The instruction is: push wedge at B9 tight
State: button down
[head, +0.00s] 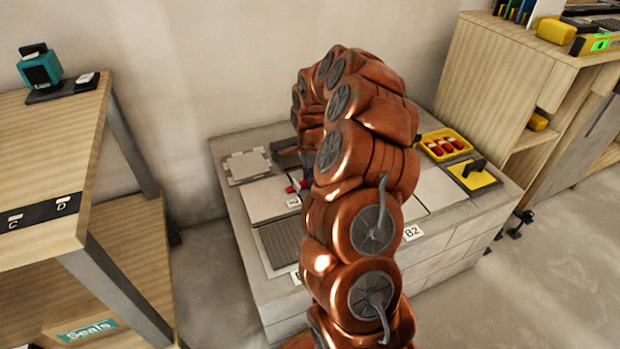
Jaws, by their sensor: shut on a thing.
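A low grey block-built platform (460,243) carries pale tiles (262,199), with my copper arm across its middle. My gripper (301,182) is a dark shape mostly hidden behind the arm, low over the tiles. It is shut on a small red wedge (290,189) at a tile edge. Whether the wedge is seated in the joint is hidden. A tag marked B2 (412,232) is on the front edge. Another tag (293,202) by the red wedge is too small to read, and no B9 tag can be read.
A yellow tray (427,143) holds several red wedges. Beside it is a yellow pad (467,180) with a black-handled tool (475,166). A grey ribbed panel (285,243) lies at the front left. Wooden shelving stands left (50,140) and right (490,75).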

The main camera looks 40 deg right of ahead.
jog(key=c, duration=0.9)
grip_release()
jog(key=shift+c, duration=0.2)
notch_tip(320, 180, up, 11)
jog(key=s+a+r+n+p, duration=0.5)
jog(key=a+r+p, duration=0.35)
jog(key=r, duration=0.35)
jog(key=s+a+r+n+p, duration=0.65)
jog(key=a+r, duration=0.35)
jog(key=r, duration=0.2)
jog(key=s+a+r+n+g+p, duration=0.1)
jog(key=s+a+r+n+p, duration=0.2)
jog(key=s+r+p, duration=0.4)
jog(key=s+a+r+n+p, duration=0.4)
jog(key=s+r+n+p, duration=0.2)
jog(key=s+p, duration=0.5)
jog(key=s+r, duration=0.1)
jog(key=s, duration=0.3)
jog(key=shift+s+a+r+g+p, duration=0.25)
jog(key=shift+s+g+p, duration=0.05)
jog(key=shift+g, duration=0.1)
